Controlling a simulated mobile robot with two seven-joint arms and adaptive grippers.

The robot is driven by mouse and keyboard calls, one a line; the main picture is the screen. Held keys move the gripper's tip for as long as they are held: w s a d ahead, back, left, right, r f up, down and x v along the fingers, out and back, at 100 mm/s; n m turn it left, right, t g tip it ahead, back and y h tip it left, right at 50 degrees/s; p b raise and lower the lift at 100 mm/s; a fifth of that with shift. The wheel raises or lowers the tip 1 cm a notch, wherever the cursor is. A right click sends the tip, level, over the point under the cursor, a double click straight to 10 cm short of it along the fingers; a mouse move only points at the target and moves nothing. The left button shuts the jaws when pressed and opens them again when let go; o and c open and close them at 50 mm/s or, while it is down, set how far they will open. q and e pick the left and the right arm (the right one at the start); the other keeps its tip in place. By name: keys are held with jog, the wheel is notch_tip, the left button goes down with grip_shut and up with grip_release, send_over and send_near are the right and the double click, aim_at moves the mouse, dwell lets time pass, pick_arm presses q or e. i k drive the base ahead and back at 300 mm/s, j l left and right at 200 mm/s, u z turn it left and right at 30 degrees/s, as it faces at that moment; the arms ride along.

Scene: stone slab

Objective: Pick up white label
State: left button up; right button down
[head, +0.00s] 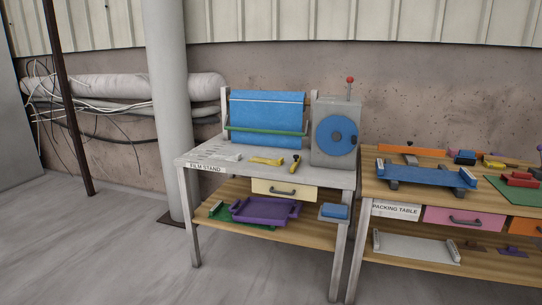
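A white label (205,168) reading "FILM STAND" is on the front left edge of the left table. A second white label (395,211) reading "PACKING TABLE" is on the front left of the right table. Small pale flat pieces (216,154) lie on the left of the film stand top; they are too small to make out clearly. Neither of my grippers shows in the head view.
The film stand (316,172) holds a blue roll (267,118), a grey machine with a blue disc (336,135), and yellow tools (267,161). A purple tray (264,211) is on its lower shelf. The packing table (377,188) stands close to its right. The floor (90,250) at left is clear.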

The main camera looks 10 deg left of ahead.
aim_at(215, 156)
jog(key=i+j+z, duration=0.55)
jog(key=j, duration=0.25)
jog(key=i+j, duration=0.2)
jog(key=j, duration=0.15)
jog(key=i+j+z, duration=0.1)
jog(key=j, duration=0.25)
jog(key=i+j, duration=0.3)
jog(key=i+j+z, duration=0.1)
jog(key=j, duration=0.3)
jog(key=i+j+z, duration=0.1)
jog(key=i+j, duration=0.15)
jog(key=j, duration=0.15)
